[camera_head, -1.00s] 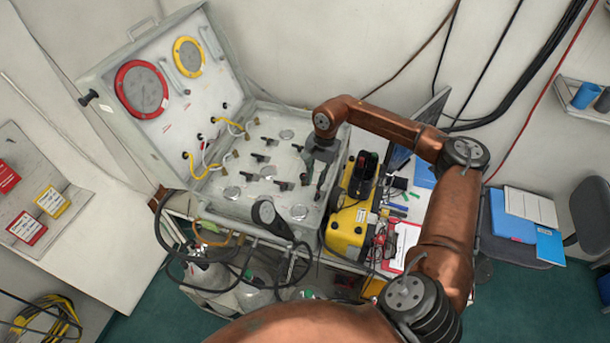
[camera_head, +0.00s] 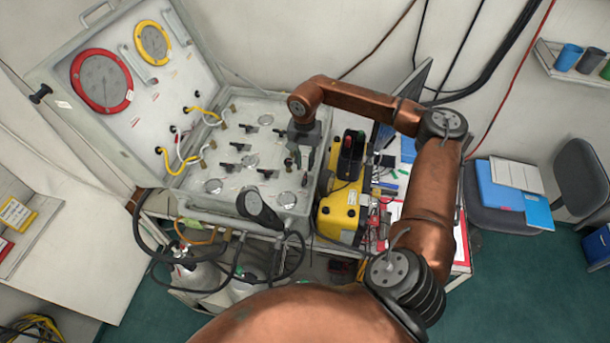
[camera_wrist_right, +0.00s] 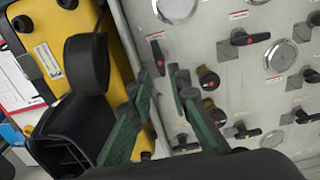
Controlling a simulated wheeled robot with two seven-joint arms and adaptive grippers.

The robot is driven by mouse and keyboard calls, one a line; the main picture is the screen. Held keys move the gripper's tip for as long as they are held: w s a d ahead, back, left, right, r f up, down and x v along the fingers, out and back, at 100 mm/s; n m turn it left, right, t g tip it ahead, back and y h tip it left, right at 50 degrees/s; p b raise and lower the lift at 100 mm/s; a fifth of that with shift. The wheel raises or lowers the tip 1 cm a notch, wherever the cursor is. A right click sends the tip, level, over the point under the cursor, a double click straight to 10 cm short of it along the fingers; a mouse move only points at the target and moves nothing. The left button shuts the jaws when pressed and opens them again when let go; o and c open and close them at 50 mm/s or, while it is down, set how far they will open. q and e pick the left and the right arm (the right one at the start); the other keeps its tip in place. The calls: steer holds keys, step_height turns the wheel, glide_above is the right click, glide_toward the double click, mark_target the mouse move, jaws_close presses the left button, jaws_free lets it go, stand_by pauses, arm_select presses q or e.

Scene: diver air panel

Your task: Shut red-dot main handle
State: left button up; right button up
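The grey valve panel (camera_head: 245,180) lies in the open case. It carries several black handles. In the right wrist view, a black handle with a red dot (camera_wrist_right: 250,38) is below a red-marked label. Other dark handles with red dots show lower (camera_wrist_right: 245,131) and at the right (camera_wrist_right: 305,115). I cannot tell which is the main one. My right gripper (camera_head: 298,155) is over the panel's right side. Its green fingers (camera_wrist_right: 162,82) are apart, with nothing held between them. A black handle (camera_wrist_right: 158,58) shows just beyond the tips. My left gripper is in neither view.
A yellow box (camera_head: 338,215) with a black unit on it stands right of the case. The raised lid (camera_head: 120,120) holds a red gauge and a yellow gauge. A black handset-like object (camera_head: 260,210) and hoses lie at the front edge. Gas cylinders (camera_head: 195,275) stand below.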

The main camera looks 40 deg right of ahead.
mark_target(305, 178)
step_height(305, 178, down, 5)
steer(key=shift+f+p, duration=0.1)
steer(key=shift+p, duration=0.45)
steer(key=shift+f, duration=0.5)
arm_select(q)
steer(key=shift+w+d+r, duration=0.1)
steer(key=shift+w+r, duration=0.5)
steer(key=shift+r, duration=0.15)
arm_select(e)
steer(key=shift+f, duration=0.1)
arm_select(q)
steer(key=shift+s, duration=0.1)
arm_select(e)
steer(key=shift+c, duration=0.5)
jaws_close()
